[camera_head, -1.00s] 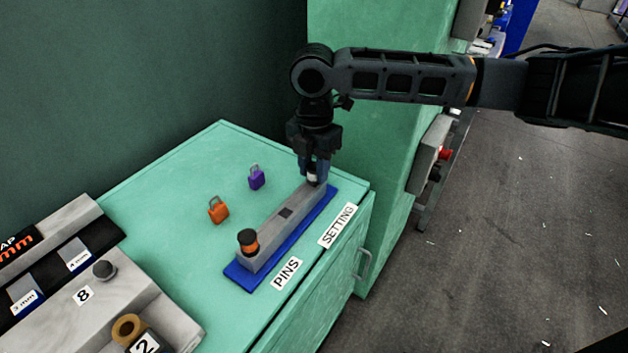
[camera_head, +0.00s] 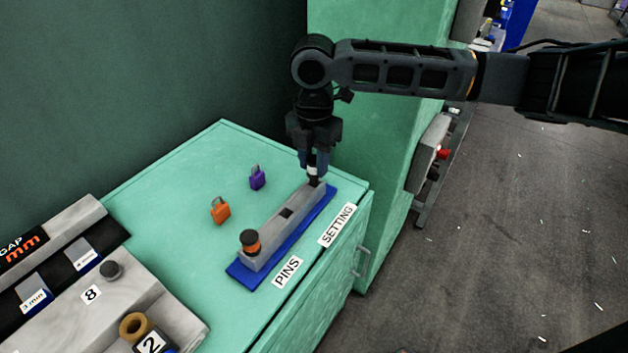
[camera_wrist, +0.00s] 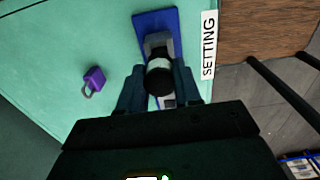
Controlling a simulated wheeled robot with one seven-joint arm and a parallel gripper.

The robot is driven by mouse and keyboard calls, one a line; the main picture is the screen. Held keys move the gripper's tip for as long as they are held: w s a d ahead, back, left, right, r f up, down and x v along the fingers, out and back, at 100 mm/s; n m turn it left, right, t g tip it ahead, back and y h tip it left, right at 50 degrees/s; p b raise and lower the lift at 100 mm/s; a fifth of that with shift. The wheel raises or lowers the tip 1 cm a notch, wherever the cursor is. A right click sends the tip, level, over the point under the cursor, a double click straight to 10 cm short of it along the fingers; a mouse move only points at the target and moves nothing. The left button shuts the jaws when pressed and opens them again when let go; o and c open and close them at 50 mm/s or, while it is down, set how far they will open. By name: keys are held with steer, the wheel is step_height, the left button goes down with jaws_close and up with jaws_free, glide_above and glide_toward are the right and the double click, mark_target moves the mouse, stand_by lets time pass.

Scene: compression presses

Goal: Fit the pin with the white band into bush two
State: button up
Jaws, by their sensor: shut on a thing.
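The pin with the white band (camera_head: 312,171) is dark with a white ring and stands upright at the far end of the grey pin block (camera_head: 270,230). My gripper (camera_head: 314,164) points down and is shut on its upper part. The pin's lower end is at the block's top; I cannot tell whether it is clear of its hole. In the wrist view the pin (camera_wrist: 159,72) sits between the fingers, its dark top towards the camera. Bush two, a tan ring (camera_head: 135,326) beside a "2" label (camera_head: 152,343), is at the lower left, partly cut off by the frame.
An orange-banded pin (camera_head: 251,243) stands at the block's near end, with an empty square hole between. The block rests on a blue base (camera_head: 242,273). Orange (camera_head: 220,210) and purple (camera_head: 257,177) padlocks lie on the green bench. A green cabinet (camera_head: 380,150) rises behind my gripper.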

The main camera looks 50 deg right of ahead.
mark_target(314, 159)
steer(key=shift+r+p, duration=0.7)
steer(key=shift+r, duration=0.2)
stand_by(0.4)
steer(key=shift+r+p, duration=1.6)
steer(key=shift+r, duration=0.4)
